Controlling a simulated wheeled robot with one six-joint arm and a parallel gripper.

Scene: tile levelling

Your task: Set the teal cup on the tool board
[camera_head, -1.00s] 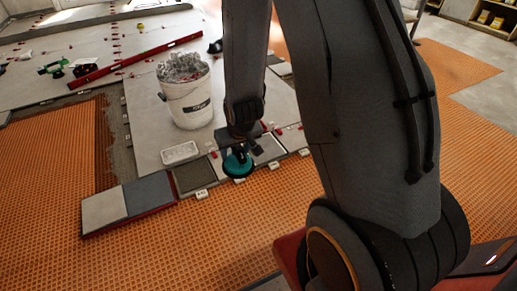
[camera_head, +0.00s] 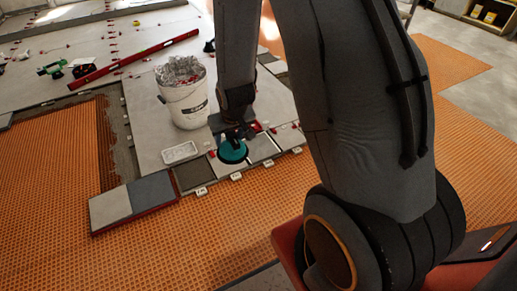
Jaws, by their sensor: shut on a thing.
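The teal cup (camera_head: 232,152) is a round suction cup with a dark top. It is over the row of small tiles, in front of the white bucket. My gripper (camera_head: 237,135) is shut on its top from above; the fingertips are small and dark here. I cannot tell whether the cup touches the tile beneath it. A low red-edged board (camera_head: 110,207) with a light and a dark grey square lies to the left; I cannot tell whether this is the tool board.
A white bucket (camera_head: 186,106) full of clips stands just behind the cup. A small white tray (camera_head: 180,152) lies left of the cup. Orange matting (camera_head: 215,225) covers the front floor. A long red level (camera_head: 135,58) lies farther back. My arm hides the right middle.

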